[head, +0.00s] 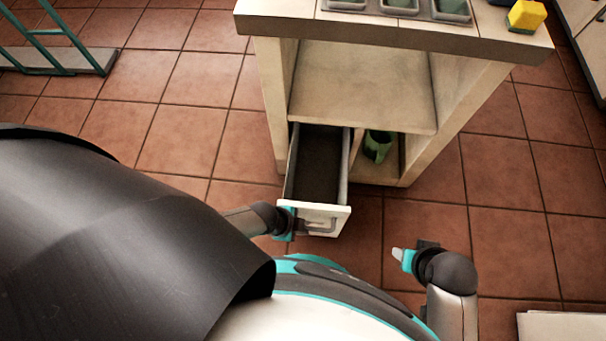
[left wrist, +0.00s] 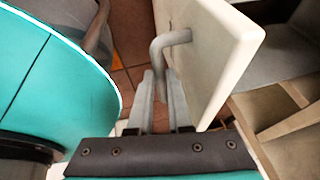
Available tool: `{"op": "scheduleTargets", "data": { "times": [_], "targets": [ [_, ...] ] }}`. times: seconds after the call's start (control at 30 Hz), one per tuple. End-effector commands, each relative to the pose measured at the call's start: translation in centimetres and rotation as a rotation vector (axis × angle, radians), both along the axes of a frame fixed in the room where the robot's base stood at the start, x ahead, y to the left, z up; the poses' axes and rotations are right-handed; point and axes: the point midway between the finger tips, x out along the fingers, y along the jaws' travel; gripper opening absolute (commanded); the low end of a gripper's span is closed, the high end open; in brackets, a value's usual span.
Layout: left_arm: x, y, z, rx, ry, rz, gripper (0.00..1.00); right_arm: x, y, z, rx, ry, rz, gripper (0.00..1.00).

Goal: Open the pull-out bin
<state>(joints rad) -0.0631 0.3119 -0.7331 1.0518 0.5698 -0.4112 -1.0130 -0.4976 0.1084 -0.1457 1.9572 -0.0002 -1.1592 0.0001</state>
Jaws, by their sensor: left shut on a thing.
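My left gripper (head: 293,222) is at the left end of the bin front. In the left wrist view its fingers (left wrist: 163,85) are shut on the handle. My right gripper (head: 401,256) is to the right of the bin, away from it; its jaw opening is unclear.
A green mug (head: 377,146) stands in the compartment right of the bin. A yellow block (head: 525,15) is on the top at the right. A teal-framed rack (head: 60,62) is at upper left.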

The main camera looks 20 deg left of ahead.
Motion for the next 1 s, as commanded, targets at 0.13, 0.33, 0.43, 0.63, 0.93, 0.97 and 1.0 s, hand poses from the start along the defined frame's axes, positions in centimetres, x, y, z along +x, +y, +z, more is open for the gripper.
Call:
{"op": "scheduleTargets", "data": {
  "times": [0.13, 0.33, 0.43, 0.63, 0.93, 0.97, 1.0],
  "targets": [
    [-0.1, 0.1, -0.1, 0.002, 0.002, 0.0, 0.0, 0.0, 0.0, 0.0, 0.0, 0.0, 0.0, 0.5],
    [-0.1, 0.1, -0.1, 0.002, 0.002, 0.0, 0.4, 0.0, 0.0, 0.0, 0.0, 0.0, 0.0, 0.5],
    [0.0, 0.0, 0.0, 0.001, 0.001, 0.0, 0.47, 0.0, 0.0, 0.0, 0.0, 0.0, 0.0, 0.5],
    [0.0, 0.0, 0.0, 0.001, 0.001, 0.0, 0.47, 0.0, 0.0, 0.0, 0.001, 0.0, 0.0, 0.5],
    [-0.1, 0.2, 0.4, 0.001, 0.001, 0.0, 0.47, 0.1, 0.1, 0.3, 0.002, -0.006, 0.0, 0.5],
    [-0.1, 0.2, 0.5, 0.001, 0.001, 0.0, 0.47, 0.0, 0.0, 0.0, 0.0, 0.0, 0.0, 0.5],
    [-0.2, 0.3, 0.8, 0.001, 0.001, 0.0, 0.47, -0.5, -0.2, -0.8, -0.003, 0.017, -0.001, 0.5]
  ]
}}
